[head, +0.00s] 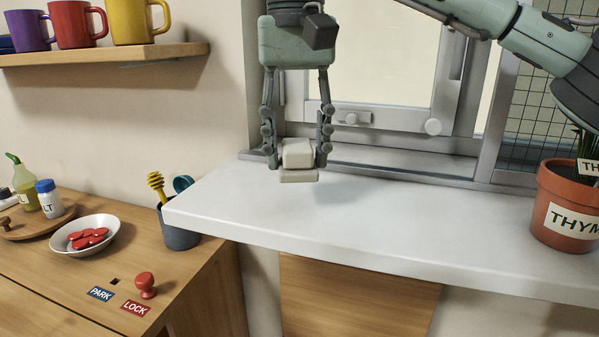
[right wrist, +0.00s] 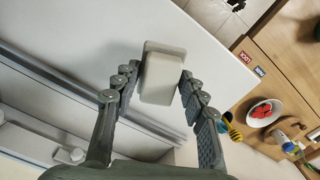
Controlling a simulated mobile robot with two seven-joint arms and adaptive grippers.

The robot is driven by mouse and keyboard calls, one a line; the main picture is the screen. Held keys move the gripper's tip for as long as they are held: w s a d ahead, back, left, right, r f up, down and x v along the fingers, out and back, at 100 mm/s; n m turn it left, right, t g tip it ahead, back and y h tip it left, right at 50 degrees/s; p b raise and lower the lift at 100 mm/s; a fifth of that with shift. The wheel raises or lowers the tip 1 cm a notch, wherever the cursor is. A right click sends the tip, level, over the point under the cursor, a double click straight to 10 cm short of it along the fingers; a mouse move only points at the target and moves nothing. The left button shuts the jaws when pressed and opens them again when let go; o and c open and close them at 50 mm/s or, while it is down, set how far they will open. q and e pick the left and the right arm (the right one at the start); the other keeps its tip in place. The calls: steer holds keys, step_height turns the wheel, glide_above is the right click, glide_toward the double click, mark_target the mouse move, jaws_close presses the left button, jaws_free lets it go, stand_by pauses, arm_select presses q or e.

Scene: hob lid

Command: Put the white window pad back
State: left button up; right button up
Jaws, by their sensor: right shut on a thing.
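The white window pad (head: 298,153) is a small pale block on a thin, slightly pinker base plate. My right gripper (head: 297,160) points down with its fingers shut on the pad's two sides. The pad is over the left part of the white window sill (head: 400,225), and a soft shadow falls on the sill beside it. In the right wrist view the pad (right wrist: 163,77) sits between the fingertips (right wrist: 158,88). I cannot tell whether its base touches the sill. My left gripper is not in view.
A sliding window (head: 385,125) with a latch and a round knob stands behind the sill. A thyme pot (head: 566,205) is at the sill's right. A cup of utensils (head: 180,228), a bowl (head: 85,235) and a red knob (head: 145,284) are on the wooden counter. Mid-sill is clear.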

mark_target(299, 176)
steer(key=shift+w+d+f, duration=0.15)
steer(key=shift+w+f, duration=0.1)
steer(key=shift+f, duration=0.2)
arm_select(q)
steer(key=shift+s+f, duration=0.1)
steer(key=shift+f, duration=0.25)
arm_select(e)
steer(key=shift+f, duration=1.75)
steer(key=shift+f, duration=0.1)
steer(key=o, duration=1.1)
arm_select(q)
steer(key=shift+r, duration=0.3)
